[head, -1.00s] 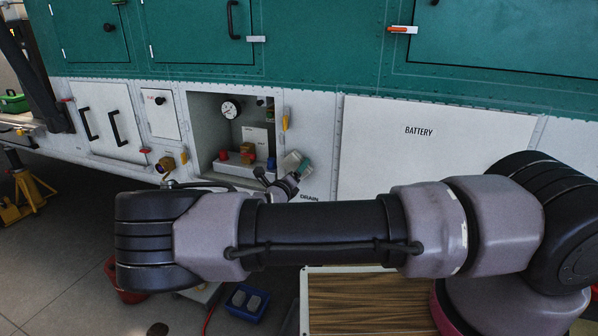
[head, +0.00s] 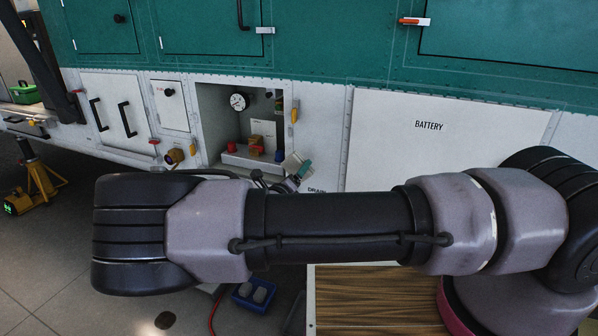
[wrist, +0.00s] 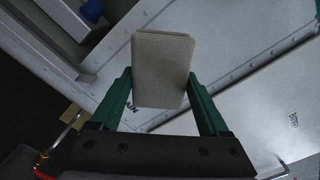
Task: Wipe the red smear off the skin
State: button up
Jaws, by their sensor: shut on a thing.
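My gripper (wrist: 160,90) is shut on a beige woven wiping pad (wrist: 162,62), held between its two green fingers. In the head view the pad (head: 291,162) shows small and pale beside a teal finger, just right of the open bay's lower corner. It is in front of the white skin (head: 322,130) near the DRAIN lettering. I cannot tell whether the pad touches the skin. No red smear can be made out in either view; my forearm and the pad hide part of the lower skin.
The open bay (head: 206,115) holds a gauge (head: 239,101) and red, yellow and blue parts. A BATTERY panel (head: 430,150) lies to the right. A brass fitting (head: 174,156) juts out at left. A blue bin (head: 254,295) and a wooden-topped surface (head: 375,300) are below.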

jog(key=v, duration=0.3)
dwell(0.4)
dwell(0.4)
